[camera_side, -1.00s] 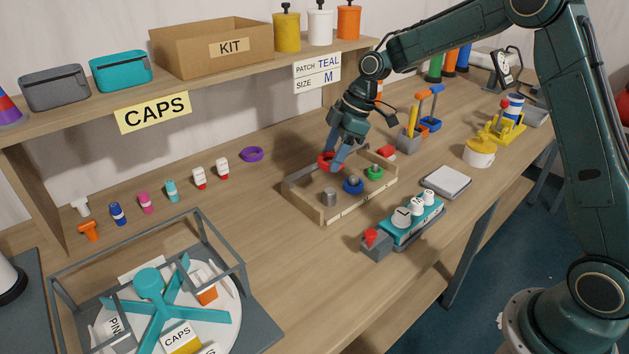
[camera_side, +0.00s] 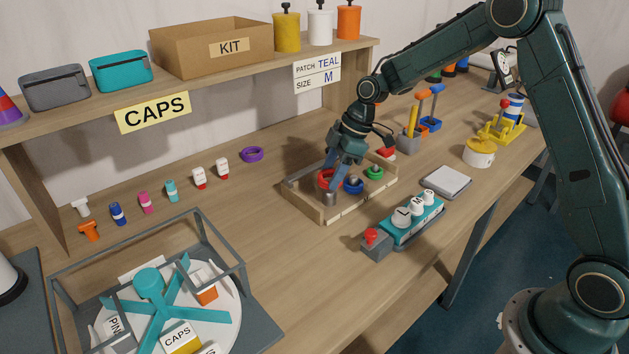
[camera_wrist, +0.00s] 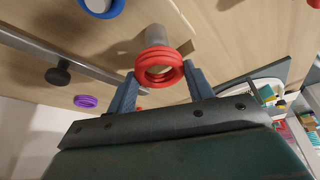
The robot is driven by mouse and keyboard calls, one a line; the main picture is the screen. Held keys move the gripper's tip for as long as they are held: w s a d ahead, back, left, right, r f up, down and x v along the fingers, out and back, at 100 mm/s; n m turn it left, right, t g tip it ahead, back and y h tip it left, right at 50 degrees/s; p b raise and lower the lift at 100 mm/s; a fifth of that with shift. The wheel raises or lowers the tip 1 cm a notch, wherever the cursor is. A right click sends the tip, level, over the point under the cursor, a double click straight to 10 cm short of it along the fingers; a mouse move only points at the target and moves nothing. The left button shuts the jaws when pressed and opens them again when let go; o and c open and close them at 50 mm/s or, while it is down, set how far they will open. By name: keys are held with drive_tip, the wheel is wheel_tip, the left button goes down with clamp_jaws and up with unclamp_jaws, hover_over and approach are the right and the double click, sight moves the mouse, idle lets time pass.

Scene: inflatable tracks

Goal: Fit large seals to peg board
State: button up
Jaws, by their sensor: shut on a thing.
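My gripper (camera_side: 329,181) is shut on a red seal ring (camera_side: 325,177) over the left part of the wooden peg board (camera_side: 309,209). A bare grey metal peg (camera_side: 330,199) stands just below the ring. In the wrist view the red ring (camera_wrist: 158,68) sits between my two fingertips (camera_wrist: 160,76), with the grey peg (camera_wrist: 158,37) close behind it. I cannot tell whether the ring is around the peg top. A blue ring (camera_side: 353,188) and a green ring (camera_side: 375,174) each sit around a peg on the board. A purple ring (camera_side: 252,155) lies on the table.
A teal tray of white round parts (camera_side: 412,222) with a red-knobbed grey block (camera_side: 375,246) stands in front of the board. A light grey pad (camera_side: 446,181) lies to the right. Small caps line the table at left. The shelf (camera_side: 290,60) overhangs the back.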

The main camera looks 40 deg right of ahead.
drive_tip(key=shift+f, duration=0.4)
drive_tip(key=shift+f, duration=2.6)
idle(1.8)
drive_tip(key=o, duration=1)
drive_tip(key=shift+o, duration=0.2)
drive_tip(key=shift+r, duration=0.1)
drive_tip(key=v, duration=1.3)
drive_tip(key=shift+r, duration=0.25)
drive_tip(key=shift+s+d+r, duration=0.1)
drive_tip(key=shift+s+d, duration=0.05)
drive_tip(key=shift+s, duration=0.05)
